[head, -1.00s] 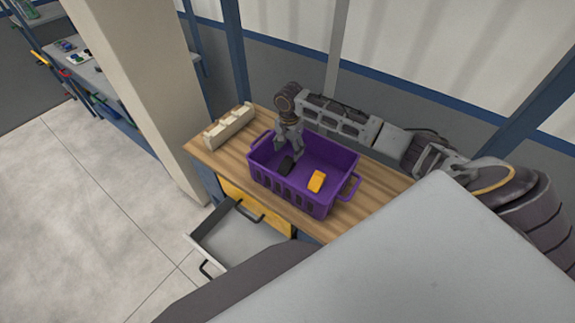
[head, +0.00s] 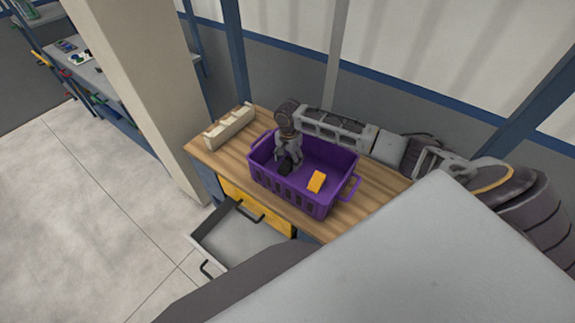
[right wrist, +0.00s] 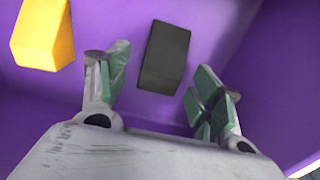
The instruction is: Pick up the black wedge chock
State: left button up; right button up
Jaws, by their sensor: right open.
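The black wedge chock (right wrist: 164,58) lies on the floor of the purple crate (head: 318,198). In the head view the chock (head: 284,169) is partly hidden by my right gripper. My right gripper (head: 289,163) reaches down into the crate from above, at the chock. In the right wrist view the open fingers of my right gripper (right wrist: 158,82) stand on either side of the chock's near end, with gaps at both sides. I cannot tell how high the fingertips are above the crate floor. My left gripper is not in view.
A yellow block (head: 317,181) lies in the crate, right of the chock. A beige slotted holder (head: 230,127) stands on the wooden tabletop (head: 210,150) left of the crate. An open drawer (head: 240,243) sticks out below the tabletop. The crate walls surround my right gripper.

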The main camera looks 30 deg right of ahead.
jog(key=shift+f, duration=0.85)
jog(key=c, duration=1.1)
